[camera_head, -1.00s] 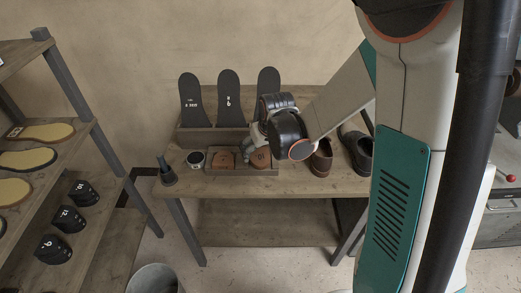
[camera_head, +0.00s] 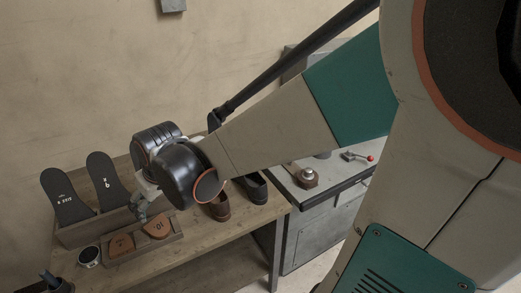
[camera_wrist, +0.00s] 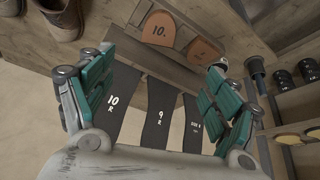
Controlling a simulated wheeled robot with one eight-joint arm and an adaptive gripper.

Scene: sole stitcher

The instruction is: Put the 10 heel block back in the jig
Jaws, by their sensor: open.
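The brown heel block marked 10 (camera_head: 158,227) lies in the right part of a low wooden tray (camera_head: 150,251) on the bench; the block also shows in the wrist view (camera_wrist: 160,31). A second brown block (camera_head: 121,245) lies beside it, its mark hard to read; it also shows in the wrist view (camera_wrist: 201,51). My gripper (camera_head: 140,211) hangs just behind and above the tray. In the wrist view my gripper (camera_wrist: 160,62) has its green-padded fingers spread wide, with nothing held. I cannot tell for certain which thing is the jig.
Tall black sole templates (camera_head: 107,182) stand in a rack behind the tray. A small round tin (camera_head: 89,256) sits left of it, and dark shoes (camera_head: 252,188) stand to the right. A grey cabinet (camera_head: 312,240) beyond carries a silver-topped brown piece (camera_head: 307,177) and a red-knobbed lever (camera_head: 369,158).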

